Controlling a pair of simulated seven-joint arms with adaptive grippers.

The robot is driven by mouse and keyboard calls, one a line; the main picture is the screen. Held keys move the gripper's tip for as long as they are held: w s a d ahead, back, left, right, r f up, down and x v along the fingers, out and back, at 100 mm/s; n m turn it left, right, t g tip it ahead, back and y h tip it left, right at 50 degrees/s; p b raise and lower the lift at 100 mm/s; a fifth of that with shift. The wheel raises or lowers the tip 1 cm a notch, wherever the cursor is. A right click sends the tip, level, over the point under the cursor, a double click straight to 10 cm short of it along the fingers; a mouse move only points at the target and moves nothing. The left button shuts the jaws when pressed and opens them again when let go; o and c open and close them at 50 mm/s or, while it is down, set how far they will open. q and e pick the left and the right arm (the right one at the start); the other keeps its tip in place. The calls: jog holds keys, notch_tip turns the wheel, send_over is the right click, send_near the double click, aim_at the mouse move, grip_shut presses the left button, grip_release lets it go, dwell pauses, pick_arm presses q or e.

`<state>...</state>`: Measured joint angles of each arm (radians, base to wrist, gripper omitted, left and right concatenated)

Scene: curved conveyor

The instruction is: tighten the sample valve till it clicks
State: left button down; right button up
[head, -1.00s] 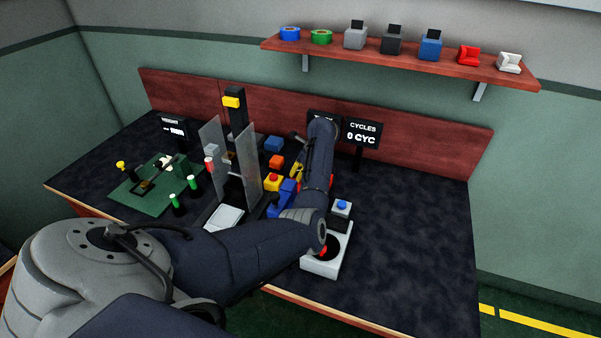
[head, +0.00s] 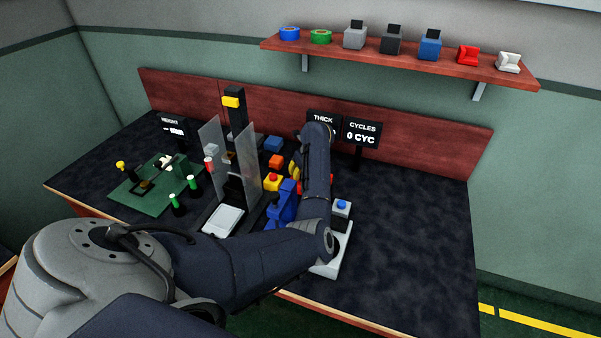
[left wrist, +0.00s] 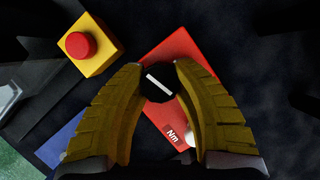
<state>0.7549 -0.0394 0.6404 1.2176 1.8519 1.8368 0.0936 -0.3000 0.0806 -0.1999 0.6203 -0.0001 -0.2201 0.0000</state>
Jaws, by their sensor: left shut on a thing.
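The sample valve appears as a black knob (left wrist: 152,92) with a white line across its top, in the left wrist view. It stands on a red block (left wrist: 172,48) marked "Nm". My left gripper (left wrist: 160,84) has its two yellow curved fingers closed around the knob, one on each side. The white line lies at a slant, running down to the right. In the head view my left forearm hides the knob and most of the gripper; only a bit of yellow finger shows at its left edge. My right gripper is not in view.
A yellow box with a red button (left wrist: 82,45) stands close to the red block. A blue device (head: 281,208) and a grey box with a blue button (head: 342,206) flank my arm. Clear panels (head: 213,150) stand to the left. The table's right side is clear.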

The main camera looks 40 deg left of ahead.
pick_arm(q)
jog(key=shift+a+r, duration=0.1)
jog(key=shift+a, duration=0.1)
jog(key=c, duration=1.3)
grip_release()
jog(key=o, duration=0.4)
jog(key=shift+d, duration=0.1)
jog(key=v, duration=1.1)
jog(key=shift+d+r, duration=0.2)
jog(key=shift+r, duration=0.15)
jog(key=shift+s, duration=0.1)
jog(key=w+v, duration=0.1)
jog(key=v, duration=0.5)
jog(key=x, duration=1.1)
jog(key=s+x, duration=0.1)
jog(key=x, duration=0.5)
jog(key=shift+w+a+f, duration=0.1)
jog(key=shift+a+f, duration=0.05)
jog(key=shift+f, duration=0.1)
